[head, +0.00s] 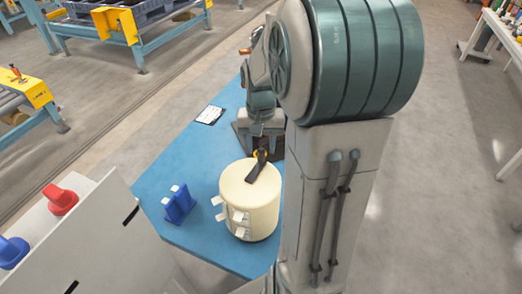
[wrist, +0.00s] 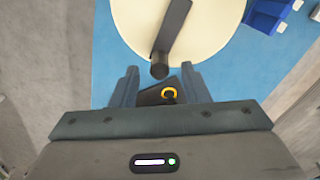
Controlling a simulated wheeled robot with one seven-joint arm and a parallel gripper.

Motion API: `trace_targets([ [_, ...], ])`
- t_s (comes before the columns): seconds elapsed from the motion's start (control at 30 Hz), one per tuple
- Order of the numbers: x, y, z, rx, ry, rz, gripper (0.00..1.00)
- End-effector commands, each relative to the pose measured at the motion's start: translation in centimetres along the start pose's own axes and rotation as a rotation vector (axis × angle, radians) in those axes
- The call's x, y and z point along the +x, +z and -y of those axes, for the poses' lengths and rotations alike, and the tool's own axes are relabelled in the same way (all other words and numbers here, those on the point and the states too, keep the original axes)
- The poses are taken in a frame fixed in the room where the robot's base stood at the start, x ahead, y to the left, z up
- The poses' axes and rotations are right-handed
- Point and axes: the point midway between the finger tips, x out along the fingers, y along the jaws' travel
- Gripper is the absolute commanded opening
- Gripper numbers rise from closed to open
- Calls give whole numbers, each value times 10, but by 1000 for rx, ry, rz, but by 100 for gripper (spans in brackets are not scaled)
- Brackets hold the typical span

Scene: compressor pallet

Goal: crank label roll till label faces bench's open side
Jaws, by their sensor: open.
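The label roll (head: 262,205) is a cream upright cylinder on the blue bench (head: 190,160). White label tabs (head: 239,216) stick out from its side, toward the left and front in the head view. A black crank arm (head: 256,172) lies across its top; it also shows in the wrist view (wrist: 173,28). The crank's upright knob (wrist: 159,69) is at the roll's rim. My gripper (wrist: 159,78) is open, with one finger on each side of the knob and visible gaps; whether the knob sits at fingertip depth is unclear. My arm hides part of the bench.
A blue holder with white tabs (head: 179,204) stands left of the roll. A dark piece with an orange ring (wrist: 169,94) shows between my fingers. A white card (head: 209,115) lies at the back. A grey cabinet (head: 95,245) with red and blue knobs stands front left.

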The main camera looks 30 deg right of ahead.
Motion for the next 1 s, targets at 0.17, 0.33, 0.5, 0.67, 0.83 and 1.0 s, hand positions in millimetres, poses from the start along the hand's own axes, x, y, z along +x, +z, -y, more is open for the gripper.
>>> trace_targets([
  [0.17,22,0,0,2,0,2,42],
  [0.33,28,0,0,1,0,0,42],
  [0.5,29,0,0,1,0,-1,42],
  [0.67,28,0,0,1,0,0,14],
  [0.83,28,0,0,1,0,0,0],
  [1.0,28,0,-1,11,0,-1,0],
])
